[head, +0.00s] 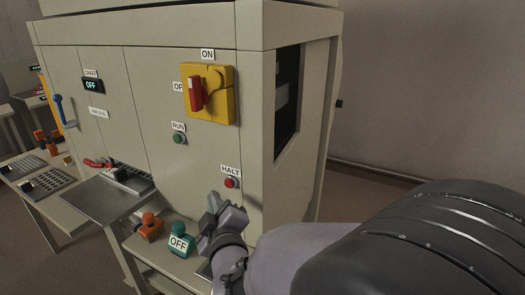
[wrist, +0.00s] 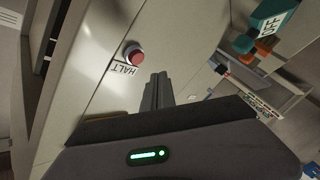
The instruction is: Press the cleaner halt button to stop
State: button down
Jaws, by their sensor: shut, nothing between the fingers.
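The red halt button (head: 231,183) sits low on the right of the beige cabinet front, under a HALT label (head: 230,170). My gripper (head: 213,199) is just left of and below the button in the head view, with its fingers together and empty. In the wrist view the red button (wrist: 135,56) is up and to the left of the closed fingertips (wrist: 158,80), and the HALT label (wrist: 124,69) is beside it. A gap shows between fingertips and button in the picture; I cannot tell the exact depth.
A green RUN button (head: 179,138) and a yellow switch with red handle (head: 208,93) are higher on the cabinet. A teal OFF block (head: 181,242) and an orange part (head: 149,226) stand on a low shelf. A metal tray (head: 100,198) juts out at left.

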jog(key=shift+w+d, duration=0.25)
jog(key=shift+w, duration=0.35)
jog(key=shift+w+d, duration=0.25)
jog(key=shift+w, duration=0.35)
jog(key=shift+b, duration=0.35)
dwell(0.8)
jog(key=shift+w+d, duration=0.15)
jog(key=shift+w, duration=0.25)
jog(key=shift+w+d+b, duration=0.15)
jog(key=shift+w+b, duration=0.25)
jog(key=shift+b, duration=0.1)
dwell(0.4)
dwell(0.4)
jog(key=shift+s+a+b, duration=0.3)
jog(key=shift+s+b, duration=0.15)
jog(key=shift+s, duration=0.35)
jog(key=s, duration=0.1)
jog(key=s+a+b, duration=0.1)
jog(key=s, duration=0.1)
jog(key=s+a, duration=0.1)
jog(key=shift+s, duration=0.3)
